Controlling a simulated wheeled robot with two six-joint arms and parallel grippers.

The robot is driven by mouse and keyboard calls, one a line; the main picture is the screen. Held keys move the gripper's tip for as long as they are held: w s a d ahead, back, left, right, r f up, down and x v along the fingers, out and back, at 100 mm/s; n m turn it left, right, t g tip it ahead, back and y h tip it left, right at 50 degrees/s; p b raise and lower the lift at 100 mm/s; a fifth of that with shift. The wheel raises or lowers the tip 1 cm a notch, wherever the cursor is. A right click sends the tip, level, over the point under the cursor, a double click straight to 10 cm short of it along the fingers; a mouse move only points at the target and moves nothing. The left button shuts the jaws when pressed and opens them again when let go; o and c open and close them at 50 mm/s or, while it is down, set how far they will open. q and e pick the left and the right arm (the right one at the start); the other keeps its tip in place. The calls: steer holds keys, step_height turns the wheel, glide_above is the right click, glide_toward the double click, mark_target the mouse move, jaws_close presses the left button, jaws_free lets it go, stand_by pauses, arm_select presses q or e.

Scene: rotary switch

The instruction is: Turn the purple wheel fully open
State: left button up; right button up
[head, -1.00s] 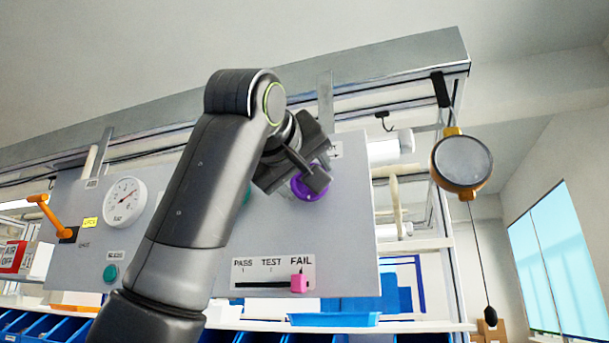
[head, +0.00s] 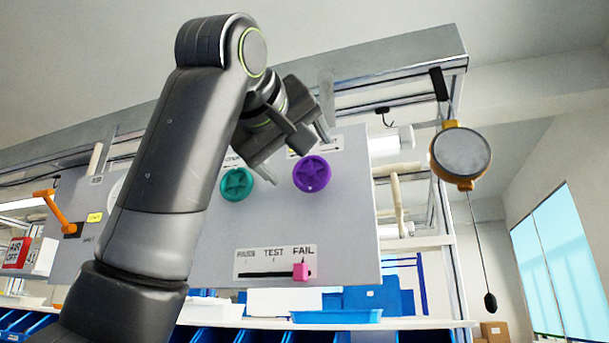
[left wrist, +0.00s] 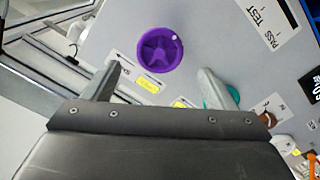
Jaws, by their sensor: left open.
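The purple wheel (head: 311,174) is a round knob with a star-shaped grip on the grey panel (head: 350,225). A small white dot shows near its lower rim in the head view. My left gripper (head: 298,157) is open and empty, up and left of the wheel and apart from it. In the left wrist view the purple wheel (left wrist: 160,48) lies beyond the open fingertips (left wrist: 158,71), roughly centred between them. The label above the wheel is partly hidden by a finger in the head view. My right gripper is not in view.
A teal wheel (head: 236,184) is left of the purple one. A slider with a pink knob (head: 302,271) is below, at FAIL. An orange lever (head: 55,211) is at the far left. A yellow-rimmed round device (head: 460,156) hangs at the right.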

arm_select(q)
steer(key=b+v, duration=0.3)
steer(key=v, duration=0.9)
